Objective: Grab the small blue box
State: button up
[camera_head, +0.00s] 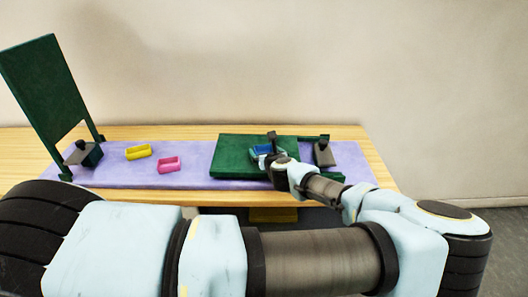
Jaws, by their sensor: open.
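The small blue box (262,150) lies on a flat dark green panel (232,157) on the table, right of the middle. It looks like a little open-topped box. My gripper (266,152) is at the blue box, with my arm reaching in from the right and front. The gripper is open, but its fingers are small and partly hidden by my own wrist. A part of the blue box is covered by the gripper. I cannot tell whether the fingers touch it.
A yellow box (139,152) and a pink box (169,164) lie on the purple mat (195,150). An upright green panel (46,88) stands on the left with a dark block (84,154) by it. A grey-brown piece (324,154) sits right of the gripper.

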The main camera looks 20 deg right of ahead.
jog(key=shift+x, duration=0.9)
jog(key=c, duration=1.1)
jog(key=shift+c, duration=0.2)
jog(key=shift+r, duration=0.15)
